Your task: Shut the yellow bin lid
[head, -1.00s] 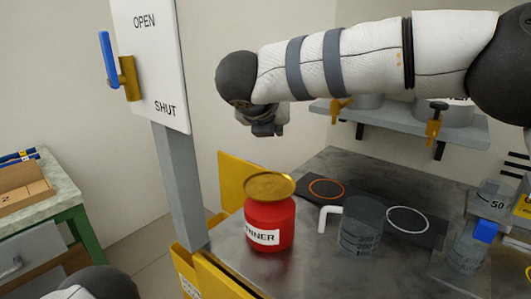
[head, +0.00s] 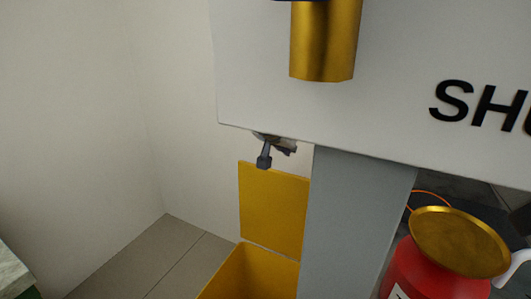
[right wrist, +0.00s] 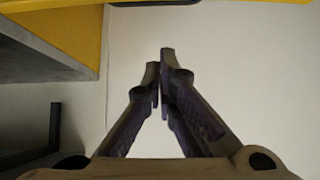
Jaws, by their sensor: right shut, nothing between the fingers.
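The yellow bin (head: 245,278) stands open at the bottom of the head view, its interior partly visible. Its yellow lid (head: 274,210) stands upright at the bin's far side, against the pale wall. My right gripper (head: 264,160) shows small just above the lid's top edge, with its arm hidden behind the white panel. Whether it touches the lid cannot be told. In the right wrist view, its fingers (right wrist: 161,62) are together and empty. Yellow surfaces (right wrist: 70,25) fill that view's upper left and top edge. My left gripper is out of view.
A white sign panel (head: 258,65) with a brass part (head: 323,45) and its grey post (head: 355,225) block much of the head view. A red can with a brass lid (head: 452,245) stands right of the post. Bare floor (head: 165,255) lies left of the bin.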

